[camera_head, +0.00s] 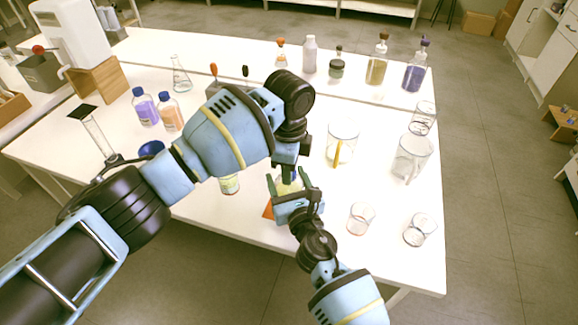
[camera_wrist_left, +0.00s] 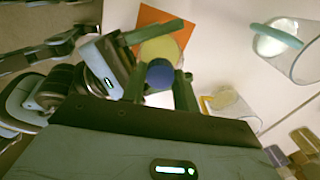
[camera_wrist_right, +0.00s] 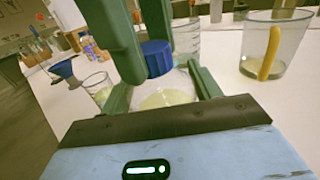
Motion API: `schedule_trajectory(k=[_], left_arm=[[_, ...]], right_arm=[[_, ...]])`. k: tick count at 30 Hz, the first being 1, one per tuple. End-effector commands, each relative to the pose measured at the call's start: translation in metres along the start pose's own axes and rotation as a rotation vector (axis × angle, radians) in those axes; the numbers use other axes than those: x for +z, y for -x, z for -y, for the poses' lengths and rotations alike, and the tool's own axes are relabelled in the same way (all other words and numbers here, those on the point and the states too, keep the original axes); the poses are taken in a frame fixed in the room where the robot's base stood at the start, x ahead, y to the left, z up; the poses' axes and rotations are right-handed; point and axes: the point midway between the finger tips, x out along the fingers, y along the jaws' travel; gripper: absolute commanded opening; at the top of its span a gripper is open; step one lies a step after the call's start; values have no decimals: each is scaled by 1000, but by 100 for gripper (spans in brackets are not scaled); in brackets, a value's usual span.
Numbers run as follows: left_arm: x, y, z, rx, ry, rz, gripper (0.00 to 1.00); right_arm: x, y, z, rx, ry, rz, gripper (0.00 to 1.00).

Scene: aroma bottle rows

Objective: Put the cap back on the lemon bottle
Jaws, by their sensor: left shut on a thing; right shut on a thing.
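The lemon bottle is a clear flask with pale yellow contents (camera_wrist_right: 168,99), standing over an orange square (camera_wrist_left: 152,17) at the table's front edge. My right gripper (camera_wrist_right: 162,88) is shut around its body. The blue cap (camera_wrist_right: 157,60) is between the fingers of my left gripper (camera_wrist_right: 138,45), which comes down from above. The cap is directly over the bottle's neck; I cannot tell whether it is seated. The left wrist view also shows the cap (camera_wrist_left: 160,74) over the yellow bottle (camera_wrist_left: 160,48). In the head view my left gripper (camera_head: 288,168) largely hides the cap.
A beaker with a yellow handle (camera_head: 342,146) and a larger beaker (camera_head: 411,157) stand to the right. Purple (camera_head: 145,108) and orange (camera_head: 170,113) bottles stand farther left.

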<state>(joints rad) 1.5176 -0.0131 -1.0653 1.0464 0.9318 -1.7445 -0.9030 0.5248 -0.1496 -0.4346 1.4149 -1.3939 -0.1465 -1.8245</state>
Motion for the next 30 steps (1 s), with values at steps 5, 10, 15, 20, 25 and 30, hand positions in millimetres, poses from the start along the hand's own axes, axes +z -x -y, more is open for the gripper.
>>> schedule_trajectory(k=[5,10,15,20,25,30], left_arm=[[0,0,0,1,-270,0,2],[0,0,0,1,-330,0,2],[0,0,0,1,-328,0,47],[0,0,0,1,-327,0,52],[0,0,0,0,-326,0,52],[0,12,0,-1,-327,0,52]], right_arm=[[0,0,0,0,0,-1,0],[0,0,0,0,0,-1,0],[0,0,0,0,0,-1,0],[0,0,0,0,0,-1,0],[0,0,0,0,0,-1,0],[0,0,0,0,0,-1,0]])
